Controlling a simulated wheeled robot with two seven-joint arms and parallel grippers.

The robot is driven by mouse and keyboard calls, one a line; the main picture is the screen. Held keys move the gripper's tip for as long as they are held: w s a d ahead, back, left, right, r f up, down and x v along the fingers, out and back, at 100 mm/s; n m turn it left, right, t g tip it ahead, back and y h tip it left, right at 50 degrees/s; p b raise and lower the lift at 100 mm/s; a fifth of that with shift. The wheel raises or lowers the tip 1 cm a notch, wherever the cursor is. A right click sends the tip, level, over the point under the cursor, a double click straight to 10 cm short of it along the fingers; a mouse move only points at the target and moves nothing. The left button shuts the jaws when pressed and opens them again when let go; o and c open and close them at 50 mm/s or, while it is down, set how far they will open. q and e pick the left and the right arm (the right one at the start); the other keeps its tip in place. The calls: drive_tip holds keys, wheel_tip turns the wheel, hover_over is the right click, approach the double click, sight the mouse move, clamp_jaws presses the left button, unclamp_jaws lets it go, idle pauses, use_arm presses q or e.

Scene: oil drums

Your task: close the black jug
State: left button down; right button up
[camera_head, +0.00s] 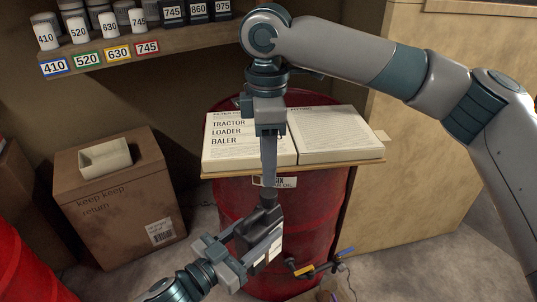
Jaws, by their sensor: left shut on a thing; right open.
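The black jug (262,223) is in front of the red drum, in the lower middle of the head view, dark with a pale label on its side. My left gripper (247,258) comes in from the lower left and is shut on the jug, covering part of its body. My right gripper (269,190) hangs from above, pointing down with its fingertips at the top of the jug. It is open, though its fingers overlap from this angle. I cannot tell whether they touch the jug's top, and its cap or lid is not clear.
A red drum (318,222) stands behind the jug, bearing a board with an open printed book (335,135). A cardboard box (115,200) stands at the left. A shelf (185,42) with numbered filters is above. A yellow-and-black tool (318,266) is low beside the drum.

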sight(269, 192)
drive_tip(key=n, duration=0.7)
drive_tip(key=shift+r, duration=0.25)
drive_tip(key=n, duration=0.7)
drive_tip(key=shift+d+r, duration=0.1)
drive_tip(key=shift+r, duration=0.1)
drive_tip(key=shift+f, duration=0.1)
drive_tip(key=shift+f, duration=3.9)
clamp_jaws()
